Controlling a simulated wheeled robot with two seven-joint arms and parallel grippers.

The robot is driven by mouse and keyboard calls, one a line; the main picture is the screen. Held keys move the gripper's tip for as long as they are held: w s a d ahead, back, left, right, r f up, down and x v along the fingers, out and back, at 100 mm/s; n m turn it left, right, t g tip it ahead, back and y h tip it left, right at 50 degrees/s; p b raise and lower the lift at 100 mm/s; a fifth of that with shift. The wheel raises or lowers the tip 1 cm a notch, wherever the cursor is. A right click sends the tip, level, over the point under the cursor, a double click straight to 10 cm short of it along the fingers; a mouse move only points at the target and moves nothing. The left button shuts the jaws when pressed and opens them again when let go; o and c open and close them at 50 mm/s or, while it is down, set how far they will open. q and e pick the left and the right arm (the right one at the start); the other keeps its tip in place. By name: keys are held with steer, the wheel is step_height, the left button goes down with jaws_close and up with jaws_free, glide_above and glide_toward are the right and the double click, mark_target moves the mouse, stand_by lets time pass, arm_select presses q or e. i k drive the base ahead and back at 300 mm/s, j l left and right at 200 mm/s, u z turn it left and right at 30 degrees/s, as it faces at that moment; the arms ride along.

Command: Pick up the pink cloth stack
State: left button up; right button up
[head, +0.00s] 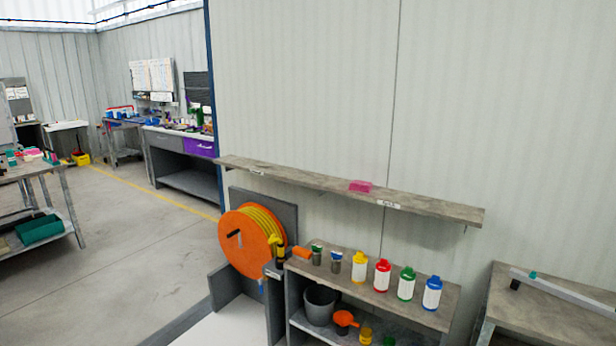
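A small pink stack (360,186), which looks like the pink cloth stack, lies on the long grey wall shelf (290,176), right of the shelf's middle. A small white label is on the shelf's front edge just below and right of it. Neither of my grippers is in the head view, so their distance from the stack does not show.
Below the wall shelf stands a grey shelf unit (345,278) with several coloured bottles on top. An orange hose reel (236,243) is left of it. A grey table (535,318) is at the lower right. Open floor (120,255) lies to the left.

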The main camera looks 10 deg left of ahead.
mark_target(363, 187)
steer(key=i+j+z, duration=0.1)
steer(key=i+j, duration=0.15)
steer(key=i+j+z, duration=0.1)
steer(key=i+j, duration=0.15)
steer(key=j, duration=0.2)
steer(key=i+j, duration=0.2)
steer(key=j, duration=0.15)
steer(key=i+j+z, duration=0.15)
steer(key=j, duration=0.25)
steer(key=i, duration=0.1)
